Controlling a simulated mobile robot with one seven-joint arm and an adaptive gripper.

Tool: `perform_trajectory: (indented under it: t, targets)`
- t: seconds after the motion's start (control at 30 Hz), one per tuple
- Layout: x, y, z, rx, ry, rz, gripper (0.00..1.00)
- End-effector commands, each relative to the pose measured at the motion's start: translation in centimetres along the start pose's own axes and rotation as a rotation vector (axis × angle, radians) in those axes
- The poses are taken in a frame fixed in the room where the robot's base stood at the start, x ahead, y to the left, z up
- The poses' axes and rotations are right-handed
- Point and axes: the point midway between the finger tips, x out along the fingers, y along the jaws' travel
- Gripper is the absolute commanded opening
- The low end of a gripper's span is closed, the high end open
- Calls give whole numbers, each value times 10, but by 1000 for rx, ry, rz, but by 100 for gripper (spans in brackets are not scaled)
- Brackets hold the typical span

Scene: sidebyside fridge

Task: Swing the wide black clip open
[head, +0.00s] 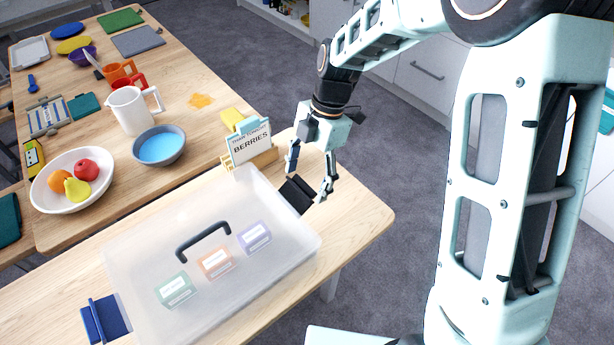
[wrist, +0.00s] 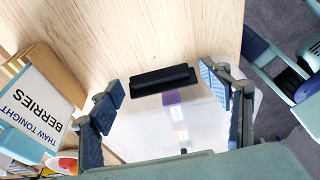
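A translucent lidded box (head: 150,255) with a dark carry handle (head: 203,240) lies on the wooden table. The wide black clip (head: 298,194) is at its right end, partly behind my gripper (head: 308,181). In the wrist view the black clip (wrist: 163,79) is a dark bar across the box's end, lying between my gripper's fingertips (wrist: 161,84) as seen from the wrist. The fingers are spread apart and nothing is gripped. I cannot tell whether a fingertip touches the clip. A blue clip (head: 105,319) sticks out at the box's left end.
A wooden stand with a BERRIES card (head: 249,142) is close to the left of my gripper. A fruit bowl (head: 72,208), a blue bowl (head: 159,146) and a white pitcher (head: 131,111) stand behind the box. Bare tabletop (head: 355,210) lies to the right.

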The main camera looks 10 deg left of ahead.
Motion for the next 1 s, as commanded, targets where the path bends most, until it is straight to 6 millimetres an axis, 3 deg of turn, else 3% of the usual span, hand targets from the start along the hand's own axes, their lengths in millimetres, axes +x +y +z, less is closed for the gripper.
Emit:
perform_trajectory:
  t: [0.27, 0.7, 1.0]
  targets:
    - [-9, 1, 1, 0, -2, 4, 71]
    - [-95, 1, 0, 1, -2, 4, 71]
    - [-120, 0, 0, 0, 0, 0, 71]
